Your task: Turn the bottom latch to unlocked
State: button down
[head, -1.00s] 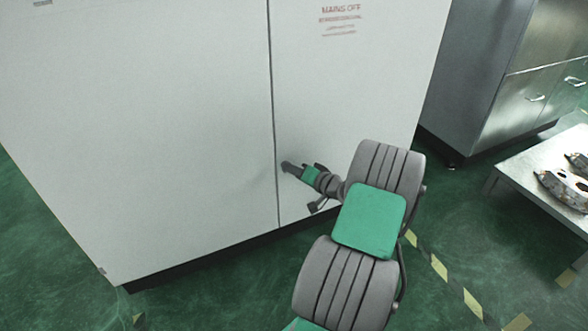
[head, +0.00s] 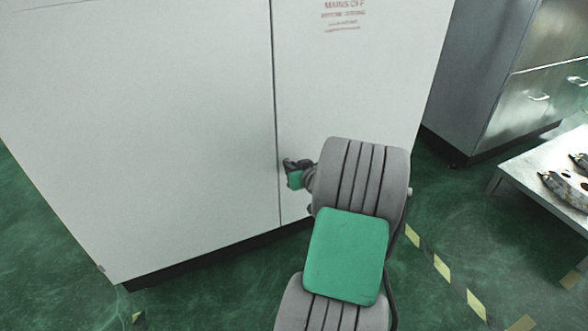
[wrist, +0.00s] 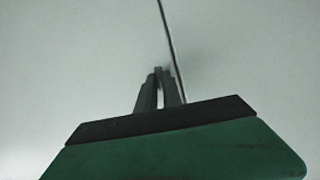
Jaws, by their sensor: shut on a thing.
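My gripper (head: 290,164) is at the low part of the white cabinet's front, just right of the vertical seam between its two doors. In the wrist view, the two dark fingers (wrist: 160,82) stand close together against the pale door. They are shut on the bottom latch (wrist: 158,70), a small dark piece showing at their tips. The fingers and my wrist hide most of the latch, and its exact angle cannot be read.
The white cabinet (head: 150,130) has red lettering high on its right door. A steel cabinet (head: 500,90) stands at the right, with a low metal table (head: 525,172) holding castings in front of it. Green floor with yellow dashes lies around.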

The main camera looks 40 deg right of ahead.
dwell(0.4)
jog(key=c, duration=1.5)
grip_release()
jog(key=shift+c, duration=0.2)
jog(key=shift+o, duration=0.2)
jog(key=shift+w, duration=0.1)
jog(key=p+v, duration=0.2)
jog(key=v, duration=0.5)
jog(key=shift+s+r, duration=0.15)
jog(key=shift+s, duration=0.2)
jog(key=shift+a, duration=0.15)
